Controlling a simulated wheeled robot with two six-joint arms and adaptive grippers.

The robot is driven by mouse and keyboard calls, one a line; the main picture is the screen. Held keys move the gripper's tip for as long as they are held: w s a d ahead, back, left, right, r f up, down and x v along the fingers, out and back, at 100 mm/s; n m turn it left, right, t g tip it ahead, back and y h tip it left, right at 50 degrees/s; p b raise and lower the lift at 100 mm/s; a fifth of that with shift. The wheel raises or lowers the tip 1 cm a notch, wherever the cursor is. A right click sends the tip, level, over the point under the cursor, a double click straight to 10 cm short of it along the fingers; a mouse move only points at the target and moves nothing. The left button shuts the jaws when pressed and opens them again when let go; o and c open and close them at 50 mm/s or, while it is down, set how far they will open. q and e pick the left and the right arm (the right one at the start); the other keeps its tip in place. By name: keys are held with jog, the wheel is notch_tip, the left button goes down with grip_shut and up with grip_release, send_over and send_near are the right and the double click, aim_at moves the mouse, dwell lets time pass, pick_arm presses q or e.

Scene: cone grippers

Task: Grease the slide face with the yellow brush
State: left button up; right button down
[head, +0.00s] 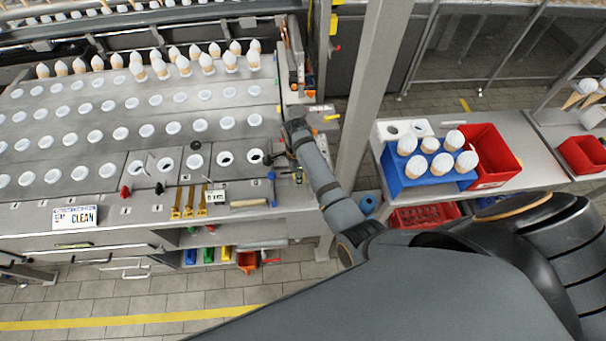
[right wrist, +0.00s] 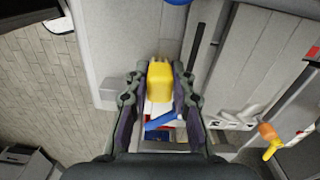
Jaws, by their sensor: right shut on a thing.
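The yellow brush (right wrist: 160,82) sits between the fingertips of my right gripper (right wrist: 158,95) in the right wrist view, and the fingers are shut on it. Its yellow block faces away from my wrist. In the head view my right gripper (head: 291,132) is at the right end of the work table, small and dark, with its fingertips hard to make out. A grey panelled surface (right wrist: 265,58) lies right of the brush in the wrist view. I cannot tell whether it is the slide face or whether the brush touches anything. My left gripper is not in view.
The table at left holds rows of white-rimmed holes (head: 120,133) and several filled cones (head: 158,68). A CLEAN sign (head: 76,217) and several tools lie at its front edge. A grey post (head: 357,125) stands close right of my forearm. A blue cone box (head: 410,182) stands farther right.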

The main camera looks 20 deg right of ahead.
jog(key=shift+w+a, duration=0.3)
jog(key=shift+a, duration=0.35)
jog(key=shift+w+a, duration=0.25)
jog(key=shift+a, duration=0.35)
notch_tip(320, 180, up, 6)
jog(key=shift+r, duration=0.15)
